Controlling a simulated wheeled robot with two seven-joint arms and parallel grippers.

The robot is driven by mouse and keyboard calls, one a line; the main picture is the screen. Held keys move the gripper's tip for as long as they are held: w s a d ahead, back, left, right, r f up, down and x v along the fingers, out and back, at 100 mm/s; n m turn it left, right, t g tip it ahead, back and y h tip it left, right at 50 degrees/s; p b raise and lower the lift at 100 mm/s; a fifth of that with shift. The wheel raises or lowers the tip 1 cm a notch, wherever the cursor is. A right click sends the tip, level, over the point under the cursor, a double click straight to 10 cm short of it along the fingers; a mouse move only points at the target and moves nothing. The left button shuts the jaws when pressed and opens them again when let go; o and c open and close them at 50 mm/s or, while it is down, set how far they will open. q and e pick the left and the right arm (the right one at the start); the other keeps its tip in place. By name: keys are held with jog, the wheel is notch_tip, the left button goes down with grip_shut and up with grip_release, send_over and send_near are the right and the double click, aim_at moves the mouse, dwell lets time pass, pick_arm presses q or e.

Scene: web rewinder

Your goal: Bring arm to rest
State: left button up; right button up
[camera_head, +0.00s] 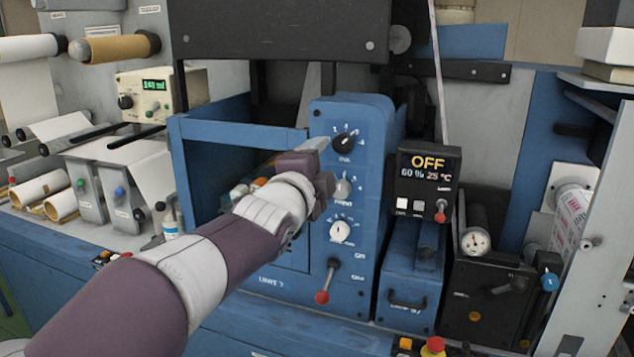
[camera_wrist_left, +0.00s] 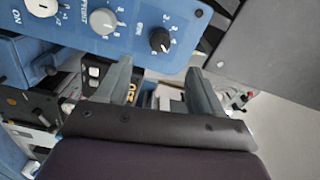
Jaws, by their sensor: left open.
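My left arm reaches in from the lower left of the head view. Its gripper (camera_head: 318,152) is in front of the blue control panel (camera_head: 362,125), close to the upper black knob (camera_head: 345,141) and the grey knob (camera_head: 342,188). In the left wrist view the gripper's two fingers (camera_wrist_left: 158,72) are spread, with nothing between them. That view also shows the black knob (camera_wrist_left: 160,40) and the grey knob (camera_wrist_left: 103,21) just beyond the fingers. I cannot tell whether a finger touches the panel. My right gripper is not in view.
A red-tipped lever (camera_head: 322,297) sticks out low on the panel. A black display (camera_head: 428,175) reading OFF stands right of it. A blue frame (camera_head: 235,132) is behind my forearm. Rolls (camera_head: 120,47) are at the left, and a red button (camera_head: 433,346) is at the front.

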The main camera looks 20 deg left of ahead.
pick_arm(q)
jog(key=shift+s, duration=1.05)
jog(key=s+f+n+g+p, duration=0.1)
jog(key=s+f+n+g, duration=0.25)
jog(key=f, duration=0.45)
jog(key=s+a+f+n+g+y, duration=0.1)
jog(key=s+f+n+g, duration=0.15)
jog(key=f+n, duration=0.35)
jog(key=s+f+n+g+p, duration=0.1)
jog(key=s+f+n+g, duration=0.2)
jog(key=f, duration=0.6)
jog(key=s+d+f+n+g+p, duration=0.1)
jog(key=s+f+n+g+p, duration=0.1)
jog(key=s+f+n+g, duration=0.2)
jog(key=s+f+g, duration=0.3)
jog(key=s+f, duration=0.3)
jog(key=s, duration=0.2)
jog(key=shift+s+d+f+g+p, duration=0.3)
jog(key=shift+s+d+f+p, duration=0.05)
jog(key=shift+s, duration=0.05)
